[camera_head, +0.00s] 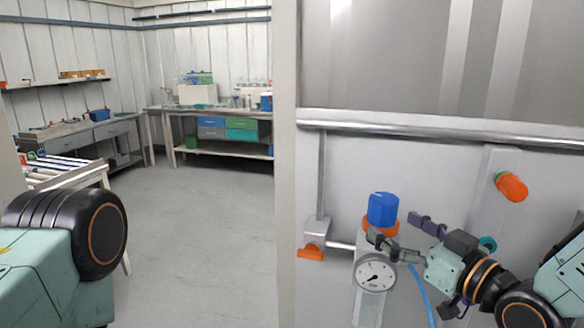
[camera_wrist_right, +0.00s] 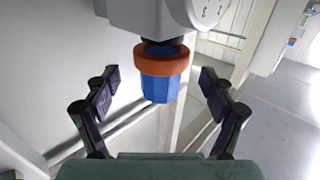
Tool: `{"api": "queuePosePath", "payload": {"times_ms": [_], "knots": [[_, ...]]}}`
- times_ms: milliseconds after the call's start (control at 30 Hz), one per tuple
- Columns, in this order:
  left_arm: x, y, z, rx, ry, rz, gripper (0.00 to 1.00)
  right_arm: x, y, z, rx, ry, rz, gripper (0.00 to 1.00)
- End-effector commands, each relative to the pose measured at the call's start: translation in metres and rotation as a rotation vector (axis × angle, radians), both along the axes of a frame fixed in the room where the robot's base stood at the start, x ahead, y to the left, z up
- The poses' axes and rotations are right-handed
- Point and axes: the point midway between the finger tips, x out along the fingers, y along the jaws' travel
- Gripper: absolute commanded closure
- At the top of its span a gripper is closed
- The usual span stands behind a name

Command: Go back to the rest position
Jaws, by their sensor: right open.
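My right gripper (camera_head: 397,234) is beside a blue cap (camera_head: 383,208) with an orange collar (camera_head: 370,228), above a round pressure gauge (camera_head: 375,276) on the vessel panel. In the right wrist view, the open fingers of my right gripper (camera_wrist_right: 157,95) stand left and right of the blue cap (camera_wrist_right: 160,88) and its orange collar (camera_wrist_right: 163,60), with gaps on both sides. Nothing is held. Part of my left arm shows at the lower left of the head view, but its gripper is out of frame.
An orange knob (camera_head: 511,187) sticks out of the panel at the right. A metal rail (camera_head: 440,131) crosses above, and a blue hose (camera_head: 421,295) hangs below the gripper. Workbenches (camera_head: 215,112) stand at the back left. The grey floor (camera_head: 205,220) between is clear.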

Motion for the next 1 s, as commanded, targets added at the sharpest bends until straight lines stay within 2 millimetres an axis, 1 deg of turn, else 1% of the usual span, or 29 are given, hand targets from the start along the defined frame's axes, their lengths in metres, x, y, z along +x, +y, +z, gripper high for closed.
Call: {"api": "queuePosePath", "payload": {"times_ms": [200,433,633,1000], "knots": [[0.000,0.000,0.000,0.000,0.000,0.000,0.65,0.015,0.011,-0.001,-0.005,-0.001,0.005,0.17],[0.000,0.000,0.000,0.000,0.000,0.000,0.65,0.030,0.018,0.000,-0.002,0.000,0.003,0.17],[0.000,0.000,0.000,0.000,0.000,0.000,0.65,0.034,0.021,0.000,0.000,0.000,0.003,0.17],[0.000,0.000,0.000,0.000,0.000,0.000,0.65,0.032,0.019,0.000,0.001,0.000,0.001,0.17]]}}
